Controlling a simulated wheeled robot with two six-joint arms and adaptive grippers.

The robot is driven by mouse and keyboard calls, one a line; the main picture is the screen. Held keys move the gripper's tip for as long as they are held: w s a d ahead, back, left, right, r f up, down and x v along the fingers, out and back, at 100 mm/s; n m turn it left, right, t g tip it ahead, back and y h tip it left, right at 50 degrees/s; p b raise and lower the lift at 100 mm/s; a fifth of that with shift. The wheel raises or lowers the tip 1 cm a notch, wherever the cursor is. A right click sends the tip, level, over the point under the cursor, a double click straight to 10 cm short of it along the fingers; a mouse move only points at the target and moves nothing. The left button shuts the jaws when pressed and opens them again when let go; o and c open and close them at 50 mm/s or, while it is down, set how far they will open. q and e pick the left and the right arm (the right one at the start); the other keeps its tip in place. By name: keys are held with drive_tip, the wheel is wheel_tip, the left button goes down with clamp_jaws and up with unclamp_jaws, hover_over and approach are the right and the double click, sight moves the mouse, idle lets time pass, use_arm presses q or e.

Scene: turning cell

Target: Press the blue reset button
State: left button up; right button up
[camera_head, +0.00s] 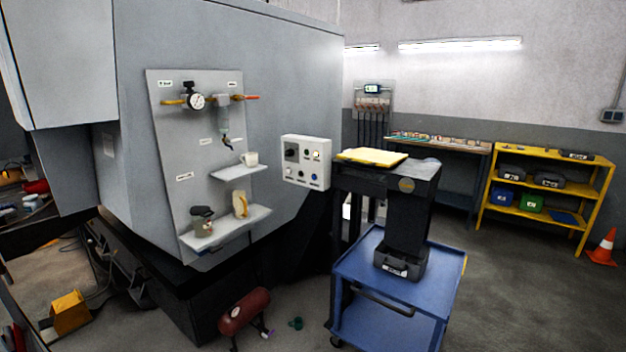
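A white control box (321,143) is mounted on the right part of the grey machine's side wall. It carries a dark square switch or display and several small round buttons or lamps. A small blue button (314,177) sits at the lower right of its face; its label is too small to read. A pale yellowish lamp or button (316,154) is above it. Neither of my grippers shows in the head view, and nothing touches the box.
A grey board (165,130) with a gauge, valves and shelves is left of the box. A blue cart (355,268) and a dark stand with a yellow pad (372,156) are close on its right. A red tank (243,311) lies on the floor. Open floor is at right.

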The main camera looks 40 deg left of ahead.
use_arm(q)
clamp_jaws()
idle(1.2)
